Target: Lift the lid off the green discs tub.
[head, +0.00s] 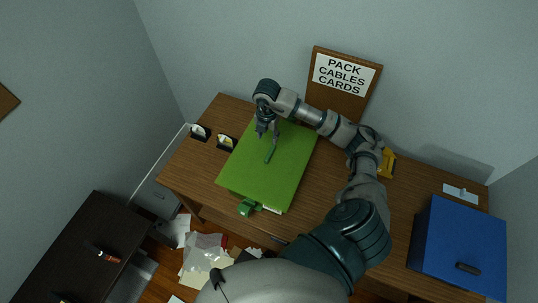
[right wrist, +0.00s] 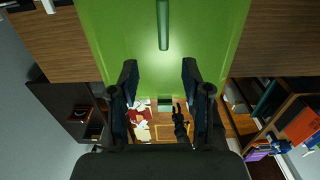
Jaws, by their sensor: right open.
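The green discs tub shows mostly as its broad, flat green lid (head: 250,180), which lies on the wooden desk. A darker green bar handle (head: 269,153) stands near the middle of the lid; it also shows in the right wrist view (right wrist: 162,25). My right gripper (head: 268,133) is over the far part of the lid, close to the handle's far end. In the right wrist view its two fingers (right wrist: 159,72) are apart with nothing between them, and the handle lies ahead of them. The lid hides the tub's walls.
A green block (head: 247,207) sits at the lid's near edge. A sign (head: 346,76) stands behind, and a blue box (head: 460,245) is at right. Papers and a clear bag (head: 203,253) lie below the desk.

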